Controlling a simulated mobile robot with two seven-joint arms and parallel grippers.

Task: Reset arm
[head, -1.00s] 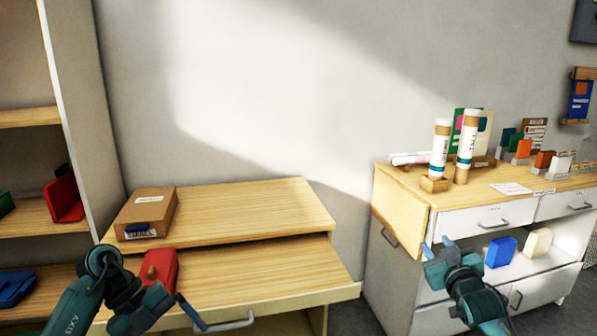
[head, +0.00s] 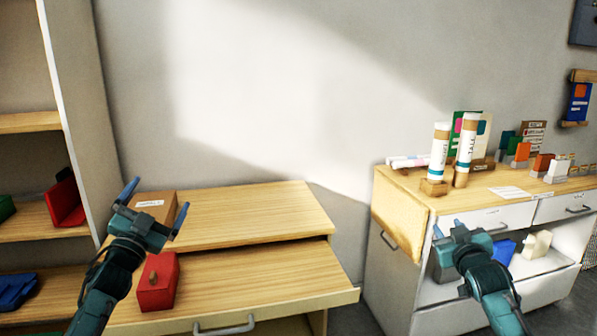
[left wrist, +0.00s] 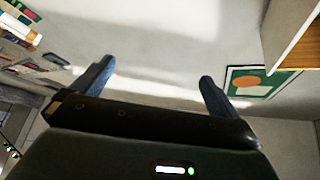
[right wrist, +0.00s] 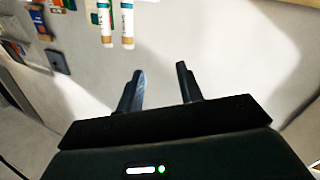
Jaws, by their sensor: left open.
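My left gripper (head: 156,203) is raised with its fingers pointing up, in front of the cardboard box on the left desk. Its two blue fingers stand wide apart with nothing between them, and the left wrist view also shows the empty gap (left wrist: 157,70). My right gripper (head: 449,228) is in front of the white cabinet at right, fingers up. The right wrist view shows its fingers (right wrist: 160,70) apart and empty, facing the wall.
The cardboard box (head: 158,203) is partly hidden by my left gripper. Two upright tubes (head: 466,150) stand on the right cabinet (head: 405,208). The wall space between is clear.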

